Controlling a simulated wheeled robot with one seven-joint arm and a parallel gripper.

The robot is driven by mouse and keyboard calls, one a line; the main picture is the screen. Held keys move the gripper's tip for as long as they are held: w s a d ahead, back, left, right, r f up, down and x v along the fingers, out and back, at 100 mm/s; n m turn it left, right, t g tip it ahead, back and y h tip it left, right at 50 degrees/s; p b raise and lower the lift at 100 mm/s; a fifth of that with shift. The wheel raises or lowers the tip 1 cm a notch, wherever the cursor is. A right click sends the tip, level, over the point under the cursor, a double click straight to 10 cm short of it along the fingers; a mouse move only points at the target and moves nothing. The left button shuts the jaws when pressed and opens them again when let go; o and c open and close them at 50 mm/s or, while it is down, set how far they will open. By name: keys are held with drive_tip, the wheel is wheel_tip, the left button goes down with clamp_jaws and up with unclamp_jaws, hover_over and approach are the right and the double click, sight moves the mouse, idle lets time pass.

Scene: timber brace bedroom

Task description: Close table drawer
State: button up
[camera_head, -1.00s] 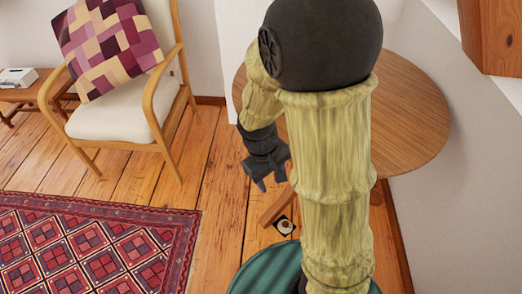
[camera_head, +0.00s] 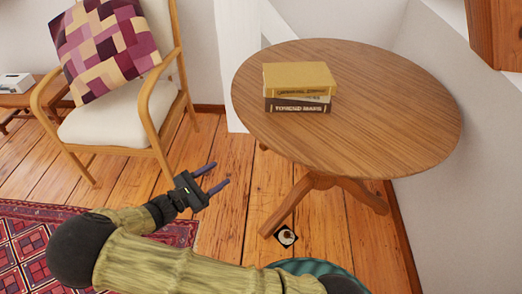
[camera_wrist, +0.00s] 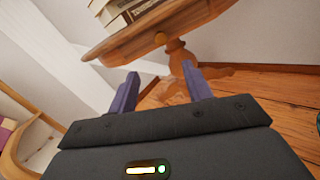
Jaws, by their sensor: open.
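The round wooden table (camera_head: 390,105) stands at the right in the head view. A small round knob (camera_wrist: 160,39) shows on the table's edge in the wrist view, ahead of my fingers. The knob's side is mostly hidden under the tabletop in the head view, and I cannot tell how far any drawer stands out. My gripper (camera_head: 220,173) is open and empty, left of the table and apart from it, pointing toward it. Its two purple fingers (camera_wrist: 160,84) also show in the wrist view, with the knob above and between them.
Stacked books (camera_head: 298,84) lie on the tabletop. The table's splayed wooden legs (camera_head: 290,205) reach the floor, near a small dark-and-white item (camera_head: 286,237). A cushioned armchair (camera_head: 105,125) and a patterned rug (camera_head: 25,240) are at left. Bare floor lies between chair and table.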

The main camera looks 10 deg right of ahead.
sight(262, 147)
drive_tip(key=shift+d, duration=0.15)
drive_tip(key=b+x, duration=0.3)
drive_tip(key=x, duration=1.4)
drive_tip(key=shift+w+d, duration=0.1)
drive_tip(key=shift+d, duration=0.05)
clamp_jaws()
